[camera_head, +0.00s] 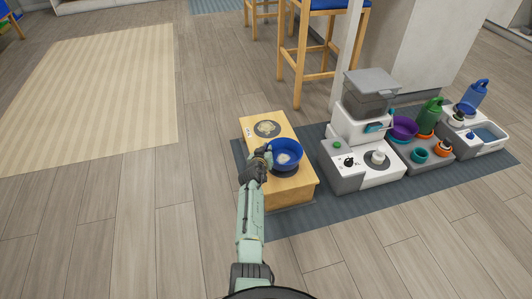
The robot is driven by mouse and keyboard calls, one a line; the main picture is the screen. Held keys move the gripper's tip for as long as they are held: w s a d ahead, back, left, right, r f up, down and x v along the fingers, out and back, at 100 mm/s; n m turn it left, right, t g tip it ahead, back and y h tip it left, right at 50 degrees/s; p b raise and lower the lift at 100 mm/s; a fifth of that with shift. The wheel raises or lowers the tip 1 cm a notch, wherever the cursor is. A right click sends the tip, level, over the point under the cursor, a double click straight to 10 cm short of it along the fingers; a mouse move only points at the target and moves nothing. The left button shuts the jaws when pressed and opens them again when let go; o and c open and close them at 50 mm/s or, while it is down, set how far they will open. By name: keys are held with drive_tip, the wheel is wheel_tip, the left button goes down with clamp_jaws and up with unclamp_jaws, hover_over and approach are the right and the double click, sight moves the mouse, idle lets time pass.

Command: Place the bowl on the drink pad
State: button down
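A blue bowl (286,146) with a pale patch inside it is over the front part of a low wooden stand (291,190). My gripper (264,158) is at the bowl's left rim and overlaps it in the picture. Its fingers are dark and small, so I cannot tell whether they are closed on the rim. I also cannot tell whether the bowl rests on the stand or is held just above it. A dark round pad (258,130) with a pale mark lies on the stand's rear part. Another dark round pad (372,165) with a white object on it is on the white-and-grey unit.
The white-and-grey unit (345,183) stands right of the wooden stand, with a grey lidded bin above. Wooden stools stand behind.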

drive_tip(key=shift+s+f+b, duration=0.1)
drive_tip(key=shift+f+b, duration=0.85)
drive_tip(key=shift+f, duration=0.75)
drive_tip(key=c, duration=1.8)
unclamp_jaws()
